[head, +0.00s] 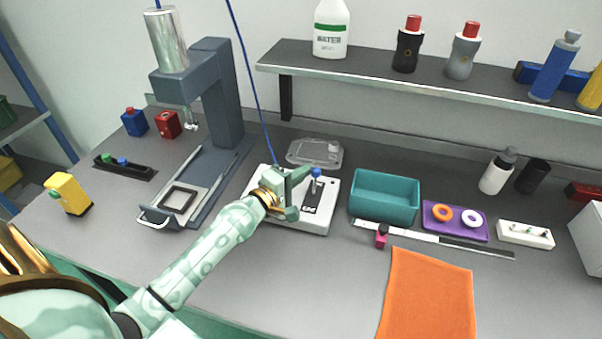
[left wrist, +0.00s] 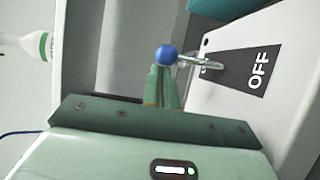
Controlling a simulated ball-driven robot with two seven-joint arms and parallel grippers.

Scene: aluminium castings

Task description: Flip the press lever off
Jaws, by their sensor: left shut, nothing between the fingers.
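The press lever stands on a white switch box (head: 327,217) on the bench. It is a thin metal rod (left wrist: 192,60) with a blue ball knob (head: 316,172), which also shows in the left wrist view (left wrist: 166,55). A dark plate under it reads OFF (left wrist: 259,77). The knob is at the side away from that word. My left gripper (head: 306,173) is shut and empty, its fingertips (left wrist: 163,72) right by the knob. I cannot tell whether they touch it. The hand covers the left part of the box. My right gripper is not in view.
The press (head: 215,110) stands left of the box, a clear plastic tray (head: 315,153) behind it. A teal bin (head: 384,209) stands to the right, with a steel ruler (head: 440,240) and orange cloth (head: 430,295) nearer. A shelf (head: 400,78) with bottles runs above. The bench front is mostly clear.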

